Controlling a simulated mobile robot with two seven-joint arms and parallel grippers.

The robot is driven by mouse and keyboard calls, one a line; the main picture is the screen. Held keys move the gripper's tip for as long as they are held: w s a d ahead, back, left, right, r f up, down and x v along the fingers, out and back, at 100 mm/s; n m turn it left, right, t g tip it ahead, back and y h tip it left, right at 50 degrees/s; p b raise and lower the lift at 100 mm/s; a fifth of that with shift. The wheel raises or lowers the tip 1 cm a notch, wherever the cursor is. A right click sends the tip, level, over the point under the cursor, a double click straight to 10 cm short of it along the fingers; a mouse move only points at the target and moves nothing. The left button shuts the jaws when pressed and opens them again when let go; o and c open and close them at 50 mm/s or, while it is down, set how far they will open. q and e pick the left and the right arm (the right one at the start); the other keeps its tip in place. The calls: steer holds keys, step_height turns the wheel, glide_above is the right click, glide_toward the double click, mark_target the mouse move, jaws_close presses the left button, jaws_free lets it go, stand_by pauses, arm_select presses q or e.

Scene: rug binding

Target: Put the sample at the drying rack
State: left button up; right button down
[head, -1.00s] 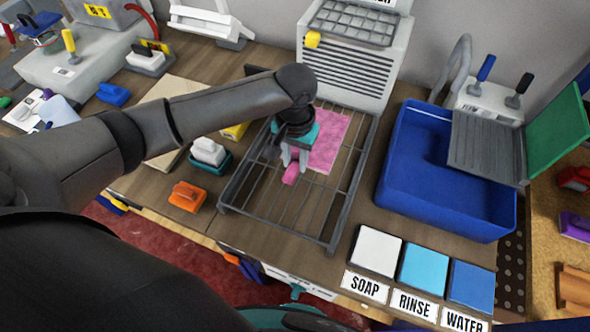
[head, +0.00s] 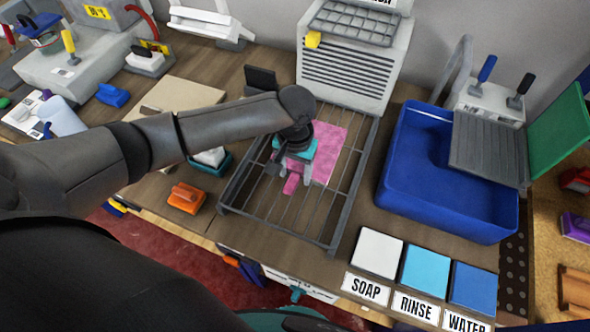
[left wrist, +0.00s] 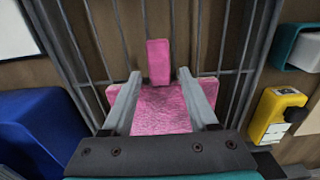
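The sample is a pink textured piece (head: 328,152) with a narrow pink tab (head: 291,184) at its near end. It lies on the wire drying rack (head: 338,222), about mid-rack. My left gripper (head: 293,176) is over the rack at the tab end. In the left wrist view, its two grey fingers (left wrist: 159,75) stand apart. The tab (left wrist: 158,62) shows between and beyond the fingertips, with a gap on each side. The pink sheet (left wrist: 160,112) shows between the fingers, partly hidden by them and the gripper body. My right gripper is not in view.
A grey vented machine (head: 350,65) stands behind the rack. A blue tub (head: 440,205) is to the right, with SOAP, RINSE and WATER pads (head: 425,268) in front. An orange-handled brush (head: 186,198) and a teal tray (head: 219,168) lie to the left.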

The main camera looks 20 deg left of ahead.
arm_select(q)
step_height(320, 180, up, 12)
steer(key=p, duration=0.2)
steer(key=shift+r, duration=0.15)
stand_by(0.4)
stand_by(0.3)
